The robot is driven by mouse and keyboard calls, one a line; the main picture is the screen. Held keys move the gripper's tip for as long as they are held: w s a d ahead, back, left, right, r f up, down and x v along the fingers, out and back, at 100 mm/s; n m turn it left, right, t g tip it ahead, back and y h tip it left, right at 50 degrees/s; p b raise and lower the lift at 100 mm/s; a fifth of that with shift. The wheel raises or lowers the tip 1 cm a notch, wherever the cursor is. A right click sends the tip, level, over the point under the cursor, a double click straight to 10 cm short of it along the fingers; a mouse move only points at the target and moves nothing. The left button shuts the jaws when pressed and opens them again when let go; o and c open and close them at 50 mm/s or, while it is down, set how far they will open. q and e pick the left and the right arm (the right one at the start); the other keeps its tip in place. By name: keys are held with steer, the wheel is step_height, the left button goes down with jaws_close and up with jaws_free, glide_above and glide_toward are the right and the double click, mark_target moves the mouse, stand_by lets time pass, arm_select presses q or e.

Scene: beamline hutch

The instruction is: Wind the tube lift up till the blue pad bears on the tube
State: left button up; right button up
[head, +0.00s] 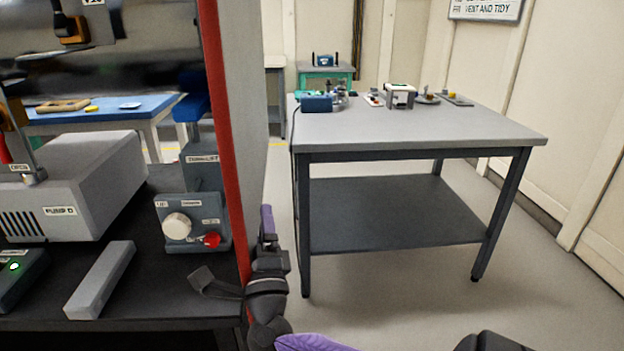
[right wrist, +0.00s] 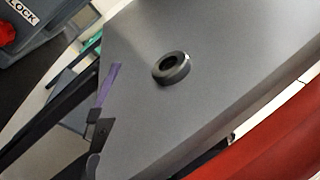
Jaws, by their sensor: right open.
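The tube lift (head: 202,175) is a dark grey upright block on the black bench at the left. In front of it is a grey control box (head: 193,205) with a white knob (head: 177,226) and a red knob (head: 211,239). A blue block (head: 194,97) shows above the lift; I cannot tell whether it is the pad. I cannot make out the tube or any contact with it. My right gripper (head: 205,281) is open and empty, low in front of the control box and apart from the knobs. My left gripper is not in view.
A red-edged upright panel (head: 232,140) stands just right of the lift. PUMP D (head: 75,185) and a grey bar (head: 101,280) are on the bench to the left. A grey table (head: 430,125) stands at the right. The right wrist view shows a dark ring (right wrist: 172,68).

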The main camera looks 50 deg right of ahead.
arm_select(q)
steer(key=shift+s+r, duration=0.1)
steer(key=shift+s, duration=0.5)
arm_select(e)
steer(key=s+f+n+g+y, duration=0.1)
steer(key=s+f+n+y, duration=0.2)
steer(key=f+n, duration=0.6)
steer(key=s+d+f+n+g+y, duration=0.1)
steer(key=s+f+n+g+y, duration=0.1)
steer(key=f+n+y, duration=0.4)
steer(key=s+d+f+n+g+y, duration=0.1)
steer(key=s+f+n+y, duration=0.3)
steer(key=f+n, duration=0.7)
step_height(320, 180, down, 4)
steer(key=shift+d+r+n+g+y, duration=0.2)
steer(key=shift+r+n+g+y, duration=0.1)
steer(key=shift+y, duration=0.2)
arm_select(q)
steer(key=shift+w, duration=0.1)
arm_select(e)
steer(key=shift+w, duration=0.1)
